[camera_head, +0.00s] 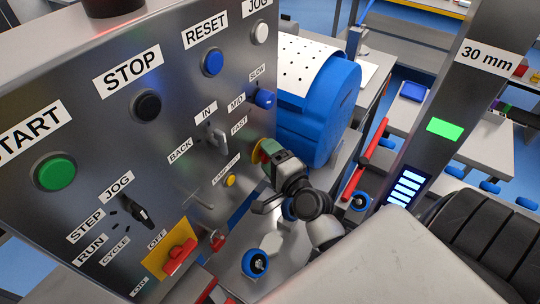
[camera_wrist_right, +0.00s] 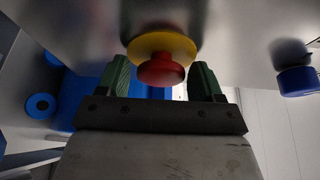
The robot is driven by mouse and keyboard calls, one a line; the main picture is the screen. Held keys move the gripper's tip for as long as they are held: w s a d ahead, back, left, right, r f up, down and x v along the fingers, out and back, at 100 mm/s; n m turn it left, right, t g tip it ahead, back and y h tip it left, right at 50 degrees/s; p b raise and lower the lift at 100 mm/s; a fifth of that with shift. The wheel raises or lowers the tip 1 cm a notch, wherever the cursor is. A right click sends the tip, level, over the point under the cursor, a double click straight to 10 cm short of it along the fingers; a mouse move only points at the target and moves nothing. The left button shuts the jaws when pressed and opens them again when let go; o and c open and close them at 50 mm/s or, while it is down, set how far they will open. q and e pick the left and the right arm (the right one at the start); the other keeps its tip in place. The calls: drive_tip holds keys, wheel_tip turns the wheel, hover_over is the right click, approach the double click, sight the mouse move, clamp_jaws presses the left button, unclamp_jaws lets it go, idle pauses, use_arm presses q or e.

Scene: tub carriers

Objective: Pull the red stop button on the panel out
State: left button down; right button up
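The red stop button (camera_wrist_right: 161,70) sits on a round yellow base (camera_wrist_right: 160,45) on the grey metal panel (camera_head: 110,90). In the head view only a sliver of the button shows behind my gripper. My right gripper (camera_head: 268,156) is at the panel's right part, with its green fingers on either side of the button. In the right wrist view a narrow gap shows between the button and each finger, so the gripper looks open around it. Whether the button is pushed in or out, I cannot tell. My left gripper is not in view.
Near the gripper are a yellow push button (camera_head: 230,181), a blue knob (camera_head: 265,99) and a metal toggle (camera_head: 217,139). A red rotary switch (camera_head: 180,256) sits lower left. A blue drum (camera_head: 320,115) stands right behind the panel. A post (camera_head: 445,100) rises at the right.

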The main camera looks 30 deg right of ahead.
drive_tip(key=c, duration=1.1)
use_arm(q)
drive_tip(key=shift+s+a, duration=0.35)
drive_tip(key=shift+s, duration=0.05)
use_arm(e)
drive_tip(key=shift+o, duration=0.2)
drive_tip(key=shift+s+d+f, duration=0.1)
drive_tip(key=shift+s+d, duration=0.2)
drive_tip(key=shift+s, duration=0.45)
drive_tip(key=o, duration=1.3)
drive_tip(key=shift+s, duration=0.2)
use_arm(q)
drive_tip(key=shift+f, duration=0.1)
